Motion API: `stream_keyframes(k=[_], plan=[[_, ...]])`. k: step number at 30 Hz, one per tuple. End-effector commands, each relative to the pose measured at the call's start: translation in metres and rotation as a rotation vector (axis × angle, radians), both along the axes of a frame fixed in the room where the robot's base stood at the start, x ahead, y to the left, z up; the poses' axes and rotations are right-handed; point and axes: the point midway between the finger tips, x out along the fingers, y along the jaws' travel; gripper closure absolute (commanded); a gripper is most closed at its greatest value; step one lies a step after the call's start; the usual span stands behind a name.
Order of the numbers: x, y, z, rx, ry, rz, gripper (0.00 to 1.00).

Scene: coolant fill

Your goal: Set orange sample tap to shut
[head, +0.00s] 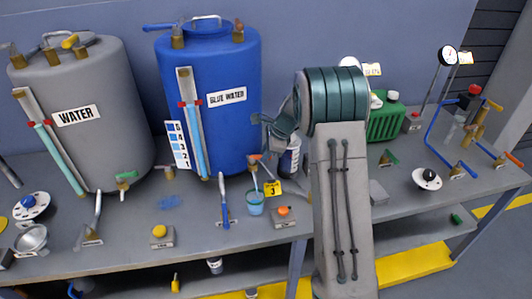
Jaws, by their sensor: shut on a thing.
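The orange sample tap (255,158) sits low at the right side of the blue tank (222,105) labelled BLUE WATER. My gripper (264,148) reaches in from the right, directly above and against the tap's orange handle, and is shut on it. My gripper and arm hide part of the tap, so the exact handle angle is hard to tell. A clear blue cup (256,204) stands on the bench below the tap. A thin pale line runs down from the tap toward the cup; I cannot tell if it is liquid.
A yellow tag marked 3 (273,187) and a box with an orange button (284,212) are right of the cup. A blue-handled lever (224,208) stands to its left. A grey WATER tank (90,130) is at left, a green canister (386,122) at right.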

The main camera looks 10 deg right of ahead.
Motion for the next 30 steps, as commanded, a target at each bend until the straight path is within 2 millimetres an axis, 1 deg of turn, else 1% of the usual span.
stream_keyframes(k=[6,9,17,18,20,21,30], plan=[[0.0070,-0.0011,-0.0001,0.001,0.000,0.138,1.00],[0.0084,-0.0014,0.0005,0.001,-0.001,0.178,1.00],[0.0086,-0.0014,0.0009,0.000,-0.002,0.186,1.00],[0.0086,-0.0013,0.0009,0.000,-0.002,0.186,0.80],[0.0086,-0.0013,0.0009,0.000,-0.002,0.186,0.63],[0.0086,-0.0014,0.0009,0.000,-0.002,0.186,0.61],[0.0082,-0.0027,0.0024,0.000,-0.001,0.184,0.61]])
